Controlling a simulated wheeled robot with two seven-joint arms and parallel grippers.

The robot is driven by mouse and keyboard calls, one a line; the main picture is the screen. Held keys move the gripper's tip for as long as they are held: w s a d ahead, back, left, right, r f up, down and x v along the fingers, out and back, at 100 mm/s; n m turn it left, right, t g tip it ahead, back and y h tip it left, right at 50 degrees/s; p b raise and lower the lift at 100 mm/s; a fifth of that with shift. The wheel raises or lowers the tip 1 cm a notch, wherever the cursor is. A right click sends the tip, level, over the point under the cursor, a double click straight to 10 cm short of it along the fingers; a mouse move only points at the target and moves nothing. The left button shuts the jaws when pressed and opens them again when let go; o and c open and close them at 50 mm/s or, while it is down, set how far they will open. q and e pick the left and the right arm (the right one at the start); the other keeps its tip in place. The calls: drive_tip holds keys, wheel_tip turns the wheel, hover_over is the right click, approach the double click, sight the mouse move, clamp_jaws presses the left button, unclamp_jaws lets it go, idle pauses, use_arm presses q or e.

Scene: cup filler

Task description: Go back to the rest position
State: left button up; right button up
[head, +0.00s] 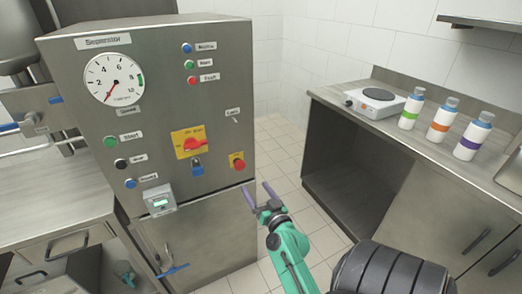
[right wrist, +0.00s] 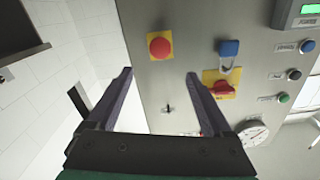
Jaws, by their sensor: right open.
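My right gripper (head: 258,190) is open and empty in the head view, its two purple fingers apart, low in front of the control cabinet's right edge. In the right wrist view the spread fingers (right wrist: 160,75) have nothing between them and point toward the panel. The steel control cabinet (head: 222,85) stands upright at the left centre. The red emergency button (head: 237,162) is the control closest to the right gripper in the head view, and the fingers look apart from it. My left gripper is not clearly visible.
The panel bears a round gauge (head: 113,78), a red-and-yellow switch (head: 190,144), a blue padlock (head: 197,168) and several buttons. The right counter holds a hot plate (head: 375,102) and three bottles (head: 440,122). Tiled floor (head: 285,150) lies open between cabinet and counter.

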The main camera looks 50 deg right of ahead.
drive_tip(key=v, duration=0.3)
drive_tip(key=shift+s, duration=0.25)
drive_tip(key=s+a+f+n+g+y, duration=0.15)
drive_tip(key=a+f, duration=0.25)
drive_tip(key=f, duration=0.6)
drive_tip(key=s+a+f+n+g+y, duration=0.1)
drive_tip(key=s+a+f+g+y, duration=0.2)
drive_tip(key=f, duration=0.7)
drive_tip(key=s+a+f+n+g+y, duration=0.1)
drive_tip(key=a+f+n+g, duration=0.3)
drive_tip(key=f, duration=0.6)
drive_tip(key=s+f+g, duration=0.2)
drive_tip(key=s+f, duration=0.3)
drive_tip(key=s, duration=0.3)
drive_tip(key=s+a+f+n+g, duration=0.1)
drive_tip(key=s+f+g, duration=0.2)
drive_tip(key=s+f, duration=0.2)
drive_tip(key=s+f+n+g, duration=0.1)
drive_tip(key=s+f, duration=0.4)
drive_tip(key=s, duration=0.7)
drive_tip(key=shift+a+f+g, duration=0.25)
drive_tip(key=shift+a+g, duration=0.1)
drive_tip(key=shift+g, duration=0.4)
drive_tip(key=shift+n, duration=0.25)
